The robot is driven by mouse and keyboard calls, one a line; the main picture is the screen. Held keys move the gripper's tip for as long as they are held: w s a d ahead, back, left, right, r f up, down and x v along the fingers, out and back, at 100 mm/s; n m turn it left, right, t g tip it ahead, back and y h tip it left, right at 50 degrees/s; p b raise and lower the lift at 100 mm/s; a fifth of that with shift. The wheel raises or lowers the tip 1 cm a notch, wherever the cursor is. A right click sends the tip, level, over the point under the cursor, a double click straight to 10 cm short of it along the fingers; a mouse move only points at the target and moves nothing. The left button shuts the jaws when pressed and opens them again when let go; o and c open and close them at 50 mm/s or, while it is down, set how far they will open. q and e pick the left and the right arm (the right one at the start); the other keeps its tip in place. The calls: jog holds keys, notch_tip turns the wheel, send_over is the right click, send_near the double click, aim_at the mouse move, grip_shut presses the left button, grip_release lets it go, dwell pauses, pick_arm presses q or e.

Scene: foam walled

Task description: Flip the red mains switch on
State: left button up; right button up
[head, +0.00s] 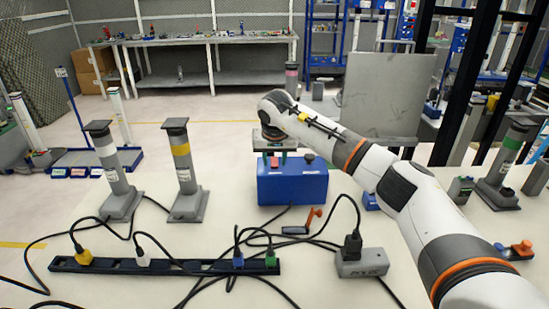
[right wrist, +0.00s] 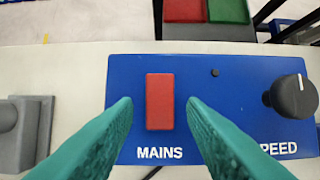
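The red mains switch (right wrist: 160,101) is a red rectangle on the sloping or flat top of a blue box (head: 292,187), above the word MAINS; I cannot tell which way it is tipped. In the right wrist view the blue panel (right wrist: 225,75) also bears a black SPEED knob (right wrist: 294,96) at the right. My right gripper (right wrist: 162,108) is over the box, its two teal fingers apart with nothing between them, one to each side of the switch in the picture. Whether they touch the panel is unclear. In the head view my right arm partly hides the area behind the box. My left gripper is not in view.
Grey posts stand left of the box, one with a yellow band (head: 181,150). A black power strip (head: 120,264) with plugs and loose cables lies in front. A grey socket box (head: 361,263) stands front right. Red (right wrist: 183,10) and green (right wrist: 228,10) pads lie beyond the panel.

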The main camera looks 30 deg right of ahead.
grip_shut()
jog(key=p, duration=0.2)
jog(key=r+g+p, duration=0.1)
jog(key=p, duration=0.1)
jog(key=shift+w+d+y, duration=0.1)
jog(key=shift+w+y, duration=0.1)
jog(key=shift+y, duration=0.1)
jog(key=shift+w+f+g+p, duration=0.1)
jog(key=shift+w+g+p, duration=0.05)
jog(key=shift+g+p, duration=0.45)
jog(key=shift+w+d+f+g+y+p, duration=0.1)
jog(key=shift+g+y+p, duration=0.2)
jog(key=shift+g+y, duration=0.2)
jog(key=shift+o, duration=0.9)
grip_release()
